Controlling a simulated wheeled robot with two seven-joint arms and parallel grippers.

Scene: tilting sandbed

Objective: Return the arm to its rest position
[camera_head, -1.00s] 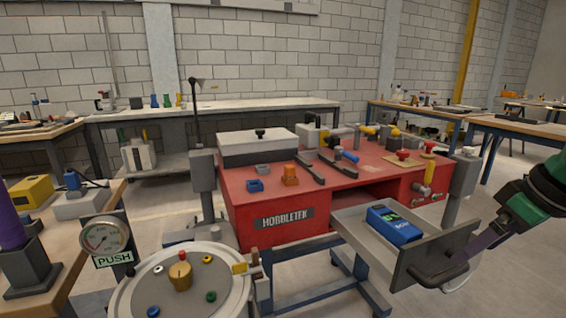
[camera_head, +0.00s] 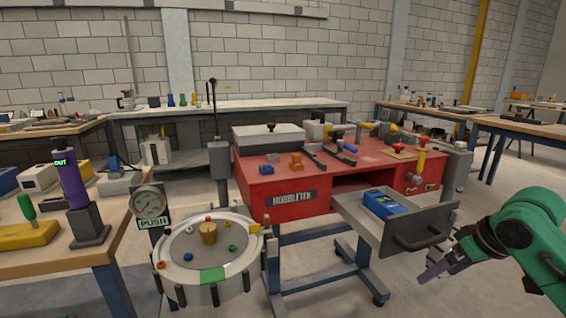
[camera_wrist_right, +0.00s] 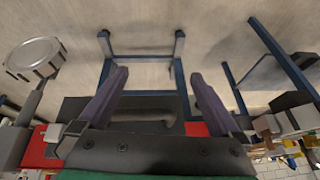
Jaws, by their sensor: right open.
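My right arm comes in green at the lower right of the head view. Its purple-fingered gripper (camera_head: 434,272) is beside and below the front of the open drawer (camera_head: 450,220), apart from the drawer's handle (camera_head: 418,241). In the right wrist view the two fingers of the gripper (camera_wrist_right: 160,75) are spread wide with nothing between the tips. The dark drawer front (camera_wrist_right: 85,106) shows behind the fingers there. My left gripper is not in view.
The drawer holds a blue box (camera_head: 384,202) and belongs to a red bench (camera_head: 262,192). A round station with coloured knobs (camera_head: 180,250) stands at the front left, beside a gauge (camera_head: 150,204). A wooden table (camera_head: 60,262) is at the left. Open floor surrounds the bench's legs.

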